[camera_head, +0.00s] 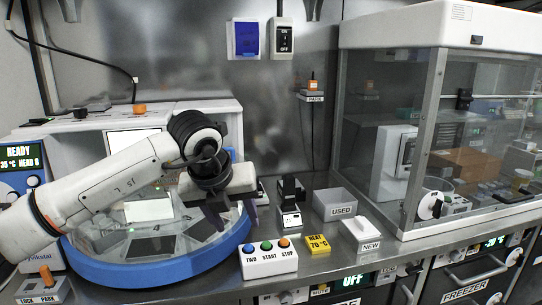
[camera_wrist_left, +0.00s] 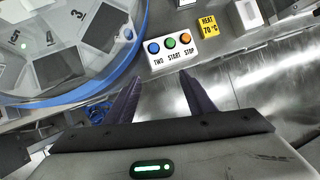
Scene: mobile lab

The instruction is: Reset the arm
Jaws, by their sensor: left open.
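My left arm (camera_head: 105,180) reaches in from the left over the blue-rimmed round machine. My left gripper (camera_head: 232,216) hangs with its dark fingers pointing down near the right side of the blue rim (camera_head: 150,272). In the left wrist view my left gripper (camera_wrist_left: 162,82) has its two fingers spread apart with nothing between them. The white button box (camera_wrist_left: 170,48) with blue, green and orange buttons lies just beyond the fingertips in that view. My right gripper is in neither view.
The button box (camera_head: 268,261) and yellow HEAT 70 °C block (camera_head: 318,244) stand at the counter's front. The grey USED bin (camera_head: 336,204) and white NEW holder (camera_head: 360,229) stand right of them. A glass-sided cabinet (camera_head: 432,120) fills the right.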

